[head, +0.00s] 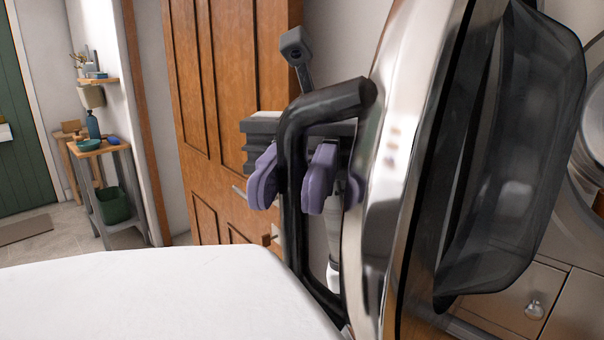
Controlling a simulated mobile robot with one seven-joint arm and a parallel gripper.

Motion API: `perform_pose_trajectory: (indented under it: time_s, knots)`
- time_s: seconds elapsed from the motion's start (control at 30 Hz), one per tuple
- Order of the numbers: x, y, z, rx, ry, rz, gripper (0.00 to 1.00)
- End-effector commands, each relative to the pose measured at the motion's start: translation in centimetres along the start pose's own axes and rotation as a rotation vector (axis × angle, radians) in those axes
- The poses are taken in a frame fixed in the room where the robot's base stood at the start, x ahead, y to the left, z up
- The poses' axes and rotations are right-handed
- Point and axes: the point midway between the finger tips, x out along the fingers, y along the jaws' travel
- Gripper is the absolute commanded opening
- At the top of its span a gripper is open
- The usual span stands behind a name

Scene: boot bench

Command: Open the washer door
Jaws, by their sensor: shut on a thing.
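The washer door (392,170) stands swung open and is seen nearly edge-on, with a chrome rim and a dark clear glass bowl (525,150) on its right side. A black bar handle (325,103) sticks out from the door's left side. My gripper (291,182) has one purple finger on each side of the handle's upright bar and is shut on it. The bar hides part of the gripper body behind it. The washer's opening (590,165) shows only in part at the right edge, behind the glass.
Drawer fronts with a round knob (535,309) are at the lower right. A brown wooden door (215,110) stands behind my gripper. At the far left, a small side table (98,150) holds bottles and dishes above a green bin (113,205). Floor shows there.

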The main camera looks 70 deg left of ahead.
Motion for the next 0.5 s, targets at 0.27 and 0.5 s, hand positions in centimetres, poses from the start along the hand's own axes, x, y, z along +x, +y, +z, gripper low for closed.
perform_pose_trajectory:
  time_s: [0.27, 0.5]
  knots:
    - [-0.08, 0.12, 0.30, -0.003, -0.008, -0.001, 0.00]
    - [-0.03, 0.08, 0.18, -0.002, -0.005, 0.000, 0.23]
